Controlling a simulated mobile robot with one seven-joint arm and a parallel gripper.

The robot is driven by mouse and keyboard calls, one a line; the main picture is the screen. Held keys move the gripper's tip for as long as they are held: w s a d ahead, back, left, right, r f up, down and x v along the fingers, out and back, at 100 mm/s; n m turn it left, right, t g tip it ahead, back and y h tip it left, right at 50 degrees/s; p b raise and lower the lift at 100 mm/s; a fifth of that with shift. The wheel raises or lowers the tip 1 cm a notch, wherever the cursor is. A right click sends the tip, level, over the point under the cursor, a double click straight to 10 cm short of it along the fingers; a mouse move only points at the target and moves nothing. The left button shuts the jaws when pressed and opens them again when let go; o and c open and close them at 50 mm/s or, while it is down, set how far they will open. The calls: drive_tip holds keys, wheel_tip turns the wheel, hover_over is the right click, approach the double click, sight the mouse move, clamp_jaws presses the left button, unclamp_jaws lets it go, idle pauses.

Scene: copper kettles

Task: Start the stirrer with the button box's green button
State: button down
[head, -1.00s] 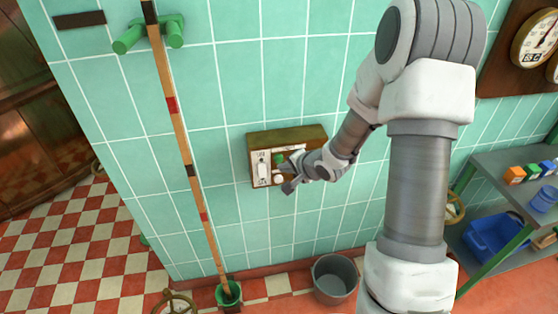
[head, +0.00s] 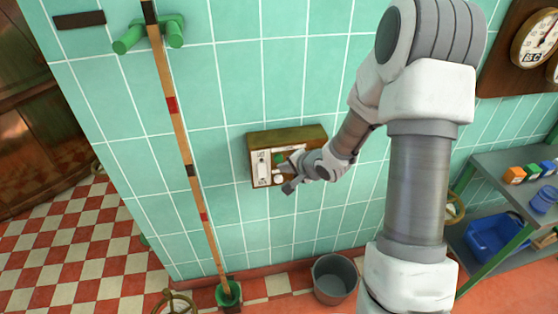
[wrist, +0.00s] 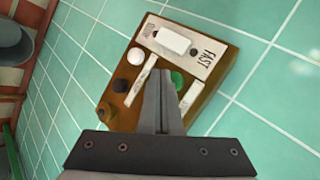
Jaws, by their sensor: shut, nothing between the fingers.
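The button box (head: 313,138) is a brown box on the tiled wall, in the middle of the head view. Its green button (head: 279,158) shows just above my fingertips. In the wrist view the green button (wrist: 177,81) is right of my fingers, partly hidden behind them. My gripper (head: 281,169) is shut and empty, in front of the box face; it also shows in the wrist view (wrist: 158,73). I cannot tell whether the fingertips touch the box. No stirrer can be made out.
The box also has a white slider (wrist: 172,42) on a plate marked FAST, a black button (wrist: 120,85) and a white button (wrist: 135,56). A long pole (head: 180,130) leans left of it. A grey bucket (head: 334,280) stands below. A shelf (head: 490,170) is at right.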

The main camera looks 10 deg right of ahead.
drive_tip(key=shift+w, duration=0.1)
drive_tip(key=shift+w+p, duration=0.35)
drive_tip(key=shift+p, duration=0.05)
drive_tip(key=shift+w+p, duration=0.3)
drive_tip(key=shift+w, duration=0.15)
idle(0.7)
drive_tip(key=shift+s, duration=0.9)
drive_tip(key=shift+s, duration=0.1)
drive_tip(key=shift+s, duration=2.4)
